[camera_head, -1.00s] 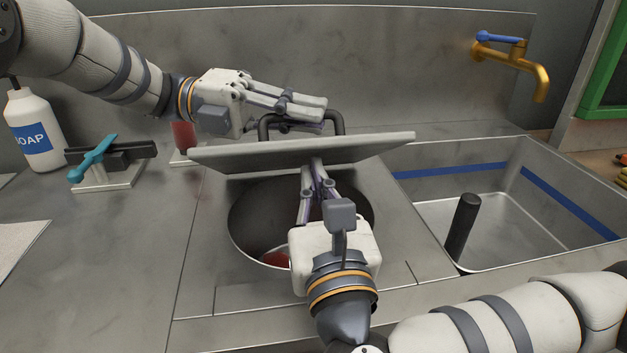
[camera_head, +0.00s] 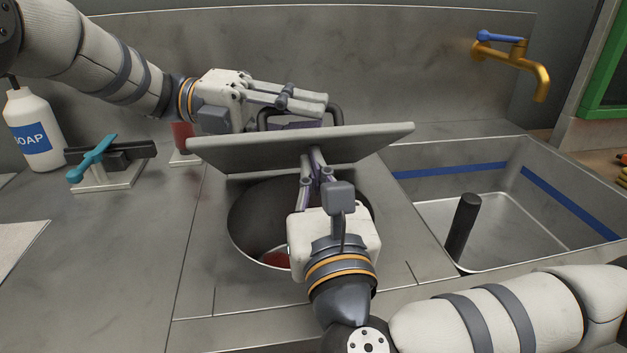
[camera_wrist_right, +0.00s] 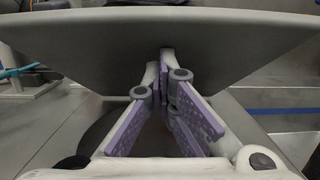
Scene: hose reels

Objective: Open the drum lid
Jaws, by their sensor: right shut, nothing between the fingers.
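The grey drum lid (camera_head: 250,152) is tilted up above the round drum opening (camera_head: 255,225) in the counter; its underside faces me. Its dark bar handle (camera_head: 337,116) shows behind the lid's upper edge. My left gripper (camera_head: 308,107) is at the handle from the left; its fingers overlap the handle, and I cannot tell whether they grip it. My right gripper (camera_head: 316,160) is shut and empty over the opening, its fingertips at the lid's underside. The right wrist view shows these fingertips (camera_wrist_right: 165,60) together against or very near the lid (camera_wrist_right: 110,45).
A sink basin (camera_head: 500,235) with a dark upright post (camera_head: 463,225) lies to the right, below a brass tap (camera_head: 515,60). A soap bottle (camera_head: 35,130) and a stand with a teal lever (camera_head: 93,158) are at the left. Something red (camera_head: 276,258) shows inside the drum.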

